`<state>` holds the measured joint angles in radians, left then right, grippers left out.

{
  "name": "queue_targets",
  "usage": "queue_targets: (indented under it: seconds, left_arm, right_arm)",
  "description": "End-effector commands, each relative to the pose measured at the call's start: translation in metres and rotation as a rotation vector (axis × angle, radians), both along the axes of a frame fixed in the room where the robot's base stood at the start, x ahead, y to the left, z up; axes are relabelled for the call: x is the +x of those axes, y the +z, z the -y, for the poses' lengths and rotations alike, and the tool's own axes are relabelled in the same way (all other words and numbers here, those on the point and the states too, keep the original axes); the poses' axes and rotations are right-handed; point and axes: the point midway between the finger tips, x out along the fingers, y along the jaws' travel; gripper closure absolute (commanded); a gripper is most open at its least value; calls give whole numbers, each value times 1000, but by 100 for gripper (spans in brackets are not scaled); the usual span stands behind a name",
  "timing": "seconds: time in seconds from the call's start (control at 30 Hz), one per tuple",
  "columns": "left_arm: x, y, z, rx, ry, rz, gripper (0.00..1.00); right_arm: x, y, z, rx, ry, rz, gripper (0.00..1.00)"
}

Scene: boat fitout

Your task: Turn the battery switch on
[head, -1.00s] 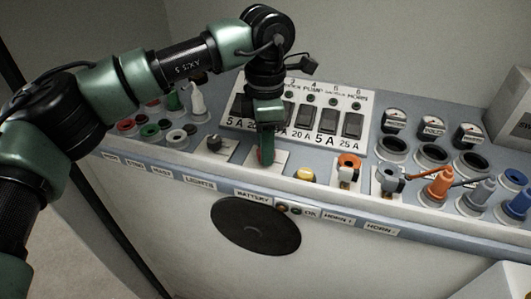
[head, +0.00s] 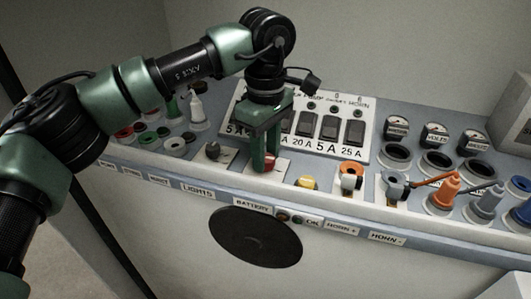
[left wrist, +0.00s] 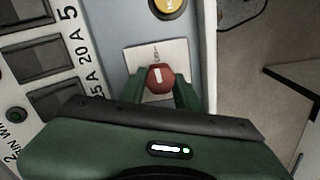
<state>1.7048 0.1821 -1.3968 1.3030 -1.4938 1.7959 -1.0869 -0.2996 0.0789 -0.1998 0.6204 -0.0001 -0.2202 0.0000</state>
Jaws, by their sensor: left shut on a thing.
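The battery switch is a red round knob (head: 268,165) on a pale square plate (head: 283,172), above the "BATTERY" label (head: 252,205). In the left wrist view the knob (left wrist: 161,79) shows a short white mark on its face, and its plate carries a small dark mark on the side towards the yellow button. My left gripper (head: 264,157) points down over the switch, with one green finger on each side of the knob. It is shut on the knob, which stays on its plate. My right gripper is not in view.
A dark rotary knob (head: 213,150) sits left of the switch and a yellow button (head: 306,182) right of it. The rocker switch panel (head: 365,110) stands behind. Orange and grey plugs (head: 443,192), sockets and gauges (head: 436,132) fill the right side.

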Motion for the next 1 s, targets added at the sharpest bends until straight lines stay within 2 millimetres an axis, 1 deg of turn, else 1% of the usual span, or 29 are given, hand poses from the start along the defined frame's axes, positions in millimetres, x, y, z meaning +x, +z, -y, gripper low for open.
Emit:
queue_targets:
  seconds: [0.2,0.67,0.7,0.77,0.8,1.0]
  left_arm:
    - [0,0,0,-1,-54,0,100]
    - [0,0,0,-1,-68,0,100]
    - [0,0,0,-1,-68,0,66]
    - [0,0,0,-1,-67,1,49]
    - [0,0,0,-1,-67,1,46]
    - [0,0,0,0,-66,0,46]
  right_arm:
    - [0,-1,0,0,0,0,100]
    - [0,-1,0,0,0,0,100]
    - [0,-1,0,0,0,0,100]
    - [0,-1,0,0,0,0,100]
    - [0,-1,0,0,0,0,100]
    - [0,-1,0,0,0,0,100]
